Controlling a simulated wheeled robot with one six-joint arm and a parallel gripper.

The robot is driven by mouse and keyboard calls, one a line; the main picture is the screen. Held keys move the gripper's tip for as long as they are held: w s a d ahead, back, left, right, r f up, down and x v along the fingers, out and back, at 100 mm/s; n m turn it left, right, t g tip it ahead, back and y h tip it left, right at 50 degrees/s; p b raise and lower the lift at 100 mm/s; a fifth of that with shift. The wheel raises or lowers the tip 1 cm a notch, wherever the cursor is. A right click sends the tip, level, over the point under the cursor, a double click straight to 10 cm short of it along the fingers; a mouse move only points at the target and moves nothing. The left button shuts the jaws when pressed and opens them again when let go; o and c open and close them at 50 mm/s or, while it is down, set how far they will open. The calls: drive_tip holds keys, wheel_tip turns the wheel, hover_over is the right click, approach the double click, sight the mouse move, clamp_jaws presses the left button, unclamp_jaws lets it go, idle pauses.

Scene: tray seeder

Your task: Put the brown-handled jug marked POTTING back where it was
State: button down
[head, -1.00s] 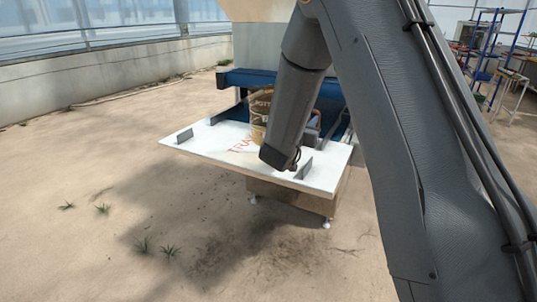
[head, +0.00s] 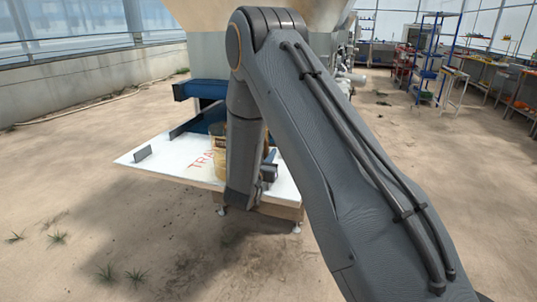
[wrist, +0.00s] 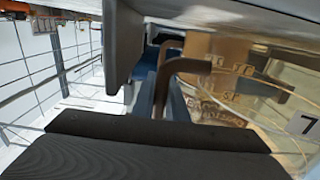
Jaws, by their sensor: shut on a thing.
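The jug (head: 219,166) is yellowish and see-through, and it stands over the white shelf (head: 155,166), mostly hidden behind my arm in the head view. In the wrist view the jug (wrist: 231,92) fills the right side, with its brown handle (wrist: 164,78) toward my gripper and blurred lettering on its wall. My gripper (wrist: 148,92) is shut on the jug at the handle side; the exact contact is partly hidden. In the head view my gripper (head: 266,172) is beside the jug's right side. I cannot tell whether the jug's base touches the shelf.
The shelf has red lettering (head: 203,160) and a small grey upright plate (head: 142,153) near its left edge. A blue-framed machine part (head: 198,89) stands behind it. A blue rack (head: 432,60) and benches stand at the far right. The floor to the left is open.

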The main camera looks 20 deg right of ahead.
drive_tip(key=shift+f, duration=0.1)
drive_tip(key=c, duration=1.8)
unclamp_jaws()
drive_tip(key=shift+o, duration=0.2)
drive_tip(key=b+v, duration=0.1)
drive_tip(key=v, duration=1)
drive_tip(key=shift+s+a, duration=0.25)
drive_tip(key=shift+s, duration=0.05)
drive_tip(key=y, duration=0.2)
drive_tip(key=w+g+y, duration=0.1)
drive_tip(key=shift+a+f+n, duration=0.2)
drive_tip(key=shift+f+n, duration=0.1)
drive_tip(key=s+n+g+y, duration=0.6)
drive_tip(key=s+g, duration=0.7)
drive_tip(key=s, duration=1.9)
drive_tip(key=shift+s+a+r+n+g+y+p, duration=0.2)
drive_tip(key=shift+s+n+g+y+p, duration=0.15)
drive_tip(key=shift+y, duration=0.45)
